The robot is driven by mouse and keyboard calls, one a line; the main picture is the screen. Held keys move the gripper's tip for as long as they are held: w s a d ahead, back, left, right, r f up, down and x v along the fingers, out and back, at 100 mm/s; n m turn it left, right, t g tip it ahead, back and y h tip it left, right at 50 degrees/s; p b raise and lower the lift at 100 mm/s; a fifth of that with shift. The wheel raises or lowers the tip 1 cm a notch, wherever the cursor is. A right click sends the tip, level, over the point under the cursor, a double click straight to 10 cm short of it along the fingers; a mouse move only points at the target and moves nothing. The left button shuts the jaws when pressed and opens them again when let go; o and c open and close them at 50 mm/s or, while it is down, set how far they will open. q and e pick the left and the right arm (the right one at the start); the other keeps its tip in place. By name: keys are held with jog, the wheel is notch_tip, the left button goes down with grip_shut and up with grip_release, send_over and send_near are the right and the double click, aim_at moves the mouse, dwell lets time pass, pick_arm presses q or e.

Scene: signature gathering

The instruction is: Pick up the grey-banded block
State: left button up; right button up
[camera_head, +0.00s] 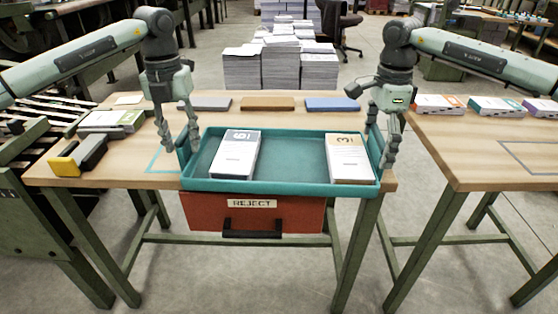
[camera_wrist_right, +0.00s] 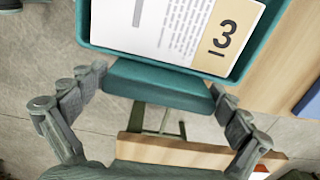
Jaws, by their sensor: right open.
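The grey-banded block (camera_head: 243,136), a stack of printed sheets marked 6, lies in the left half of the teal tray (camera_head: 292,187). A tan-banded block (camera_head: 349,158) marked 3 lies at the tray's right; it also shows in the right wrist view (camera_wrist_right: 190,28). My left gripper (camera_head: 178,148) is at the tray's left end, its fingers apart, left of the grey-banded block. My right gripper (camera_head: 380,152) is open at the tray's right end. In the right wrist view its fingers are on either side of the tray's end (camera_wrist_right: 158,88). Neither gripper holds a block.
A red REJECT box (camera_head: 290,214) is below the tray at the table's front. Grey (camera_head: 211,103), brown (camera_head: 267,103) and blue (camera_head: 331,104) bars lie behind the tray. A yellow-and-black tool (camera_head: 80,157) and a green-banded stack (camera_head: 112,120) lie at left. A second table (camera_head: 470,150) stands right.

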pick_arm(q)
jog(key=shift+f, duration=0.65)
pick_arm(e)
jog(key=shift+f, duration=0.6)
pick_arm(q)
jog(key=c, duration=0.9)
pick_arm(e)
jog(key=c, duration=0.9)
pick_arm(q)
jog(key=shift+a, duration=0.1)
grip_shut()
pick_arm(e)
jog(key=c, duration=0.5)
pick_arm(q)
jog(key=shift+r, duration=0.15)
pick_arm(e)
jog(key=shift+c, duration=0.2)
